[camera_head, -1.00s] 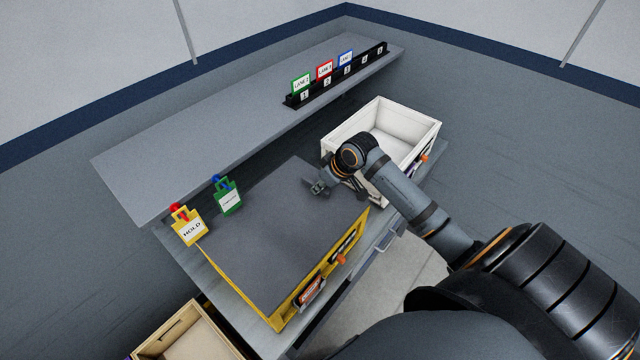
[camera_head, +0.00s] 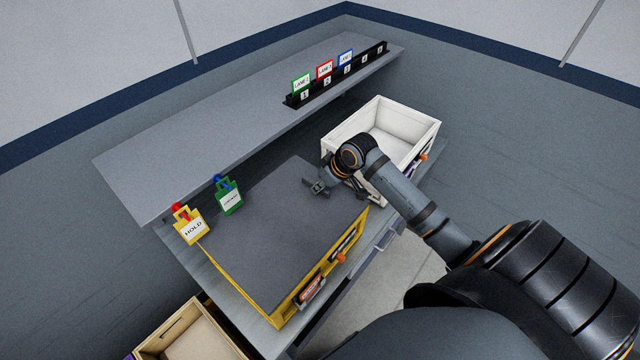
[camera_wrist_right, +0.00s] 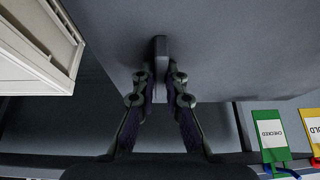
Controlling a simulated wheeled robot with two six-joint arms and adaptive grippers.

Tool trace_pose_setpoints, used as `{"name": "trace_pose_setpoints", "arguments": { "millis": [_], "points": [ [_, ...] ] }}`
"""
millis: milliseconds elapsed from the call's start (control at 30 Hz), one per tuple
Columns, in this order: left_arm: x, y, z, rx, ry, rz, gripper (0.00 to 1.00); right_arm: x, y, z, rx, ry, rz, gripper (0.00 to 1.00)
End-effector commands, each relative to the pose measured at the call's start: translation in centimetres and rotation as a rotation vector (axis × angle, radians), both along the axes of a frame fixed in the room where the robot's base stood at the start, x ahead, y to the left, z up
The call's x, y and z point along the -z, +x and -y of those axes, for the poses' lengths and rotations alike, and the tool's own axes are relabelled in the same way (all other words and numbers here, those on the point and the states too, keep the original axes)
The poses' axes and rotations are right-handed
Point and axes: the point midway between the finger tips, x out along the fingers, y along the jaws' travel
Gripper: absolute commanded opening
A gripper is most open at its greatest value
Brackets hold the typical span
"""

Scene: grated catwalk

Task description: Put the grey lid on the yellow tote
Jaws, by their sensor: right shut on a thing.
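The grey lid (camera_head: 275,230) is a flat dark panel lying over the top of the yellow tote (camera_head: 288,316). It covers the opening, so the tote's inside is hidden. Yellow shows along the lid's near right and lower left edges; I cannot tell if it is fully seated. My right gripper (camera_head: 319,187) is at the lid's far right part. In the right wrist view its fingers (camera_wrist_right: 160,85) are shut on a small dark upright handle (camera_wrist_right: 160,52) on the lid. My left gripper is not in view.
A white open tote (camera_head: 385,135) stands just right of the lid, behind my right arm. HOLD (camera_head: 192,225) and green (camera_head: 228,196) tags stand at the lid's left. A shelf (camera_head: 200,135) runs behind with a black numbered rail (camera_head: 350,75). A wooden box (camera_head: 190,335) is below left.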

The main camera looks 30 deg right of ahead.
Motion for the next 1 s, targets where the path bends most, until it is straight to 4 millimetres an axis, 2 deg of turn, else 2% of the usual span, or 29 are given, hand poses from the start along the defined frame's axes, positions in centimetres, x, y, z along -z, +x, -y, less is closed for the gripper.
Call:
{"name": "trace_pose_setpoints", "arguments": {
  "millis": [1000],
  "points": [
    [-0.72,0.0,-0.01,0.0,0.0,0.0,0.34,-0.05,0.02,-0.07,0.0,0.001,0.002,0.0]
  ]
}}
